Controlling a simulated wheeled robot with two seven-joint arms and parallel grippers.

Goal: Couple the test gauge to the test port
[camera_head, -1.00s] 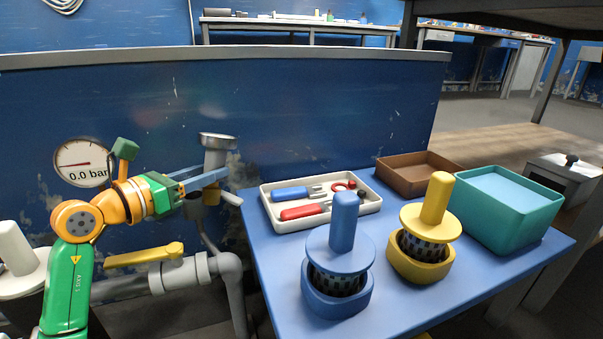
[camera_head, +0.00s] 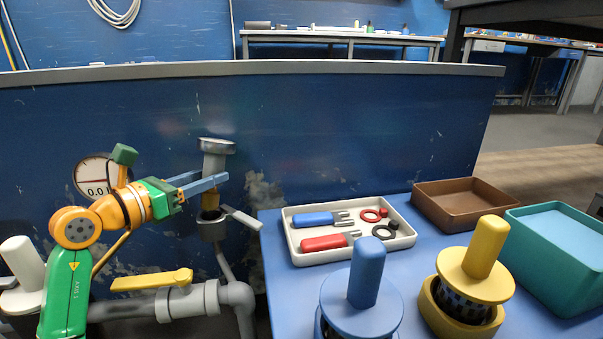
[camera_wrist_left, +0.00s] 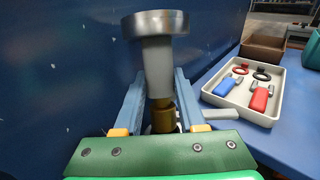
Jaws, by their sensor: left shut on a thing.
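The test gauge (camera_head: 214,164) is upright, with a wide silvery head, a pale grey body and a brass lower end. My left gripper (camera_head: 208,180) is shut on its body, with one blue finger on each side. The test port (camera_head: 212,230) is a grey collar on a pipe directly below, with a small pale lever at its right. The gauge's brass end is at the port's mouth; I cannot tell whether it is seated. The wrist view shows the gauge (camera_wrist_left: 157,68) between the fingers, with the lower fitting partly hidden. My right gripper is not in view.
A wall dial (camera_head: 92,177) is partly hidden by my arm. A yellow-handled valve (camera_head: 152,280) sits on the pipe below. On the blue table at right are a white tool tray (camera_head: 300,256), a brown tray (camera_head: 465,222), a teal bin (camera_head: 556,290) and two lidded pots.

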